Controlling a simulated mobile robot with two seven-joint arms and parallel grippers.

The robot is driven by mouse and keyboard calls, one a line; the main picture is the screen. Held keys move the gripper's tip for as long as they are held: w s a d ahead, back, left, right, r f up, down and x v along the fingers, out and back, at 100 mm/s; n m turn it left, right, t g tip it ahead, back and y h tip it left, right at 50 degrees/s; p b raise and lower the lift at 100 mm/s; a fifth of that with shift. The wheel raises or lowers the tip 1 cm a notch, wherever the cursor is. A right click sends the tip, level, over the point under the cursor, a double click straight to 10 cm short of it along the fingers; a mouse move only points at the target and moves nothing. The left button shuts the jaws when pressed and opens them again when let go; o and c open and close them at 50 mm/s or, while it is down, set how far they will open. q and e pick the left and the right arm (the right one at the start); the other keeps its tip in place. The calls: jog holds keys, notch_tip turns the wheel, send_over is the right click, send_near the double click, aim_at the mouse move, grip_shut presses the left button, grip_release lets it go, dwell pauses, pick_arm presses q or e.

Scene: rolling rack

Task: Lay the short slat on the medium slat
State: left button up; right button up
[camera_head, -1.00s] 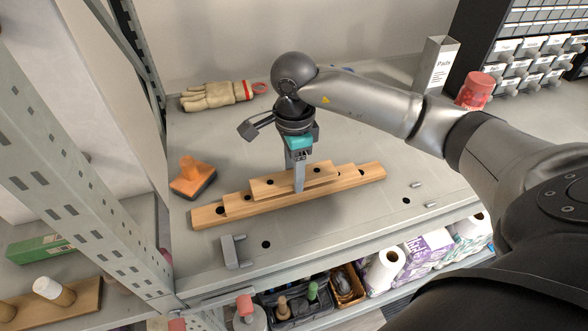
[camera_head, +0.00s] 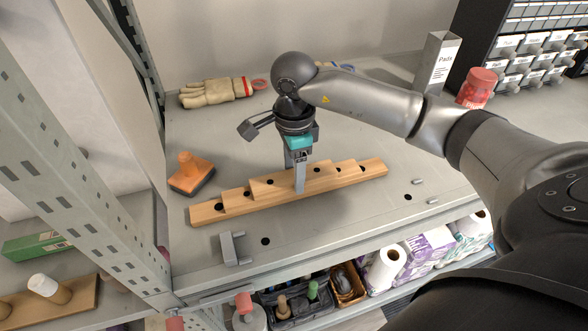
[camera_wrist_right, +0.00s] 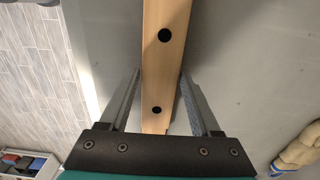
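The short slat (camera_head: 291,182) is pale wood with dark holes. It lies on top of the medium slat (camera_head: 235,203), which rests on the long slat (camera_head: 205,214) on the shelf. The stack looks stepped, with nearly flush front faces. My right gripper (camera_head: 299,183) points down over the middle of the short slat, one finger in front and the other hidden behind. My left gripper is in neither view.
An orange-topped float (camera_head: 190,175) stands left of the stack, a glove (camera_head: 215,92) lies behind it. A grey bracket (camera_head: 230,248) and small pins (camera_head: 432,201) lie on the shelf (camera_head: 370,215). A rack upright (camera_head: 75,170) rises at left.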

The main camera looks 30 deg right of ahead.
jog(key=o, duration=0.4)
jog(key=shift+c, duration=0.2)
jog(key=shift+r, duration=0.1)
notch_tip(320, 180, up, 15)
jog(key=shift+s, duration=0.1)
dwell(0.7)
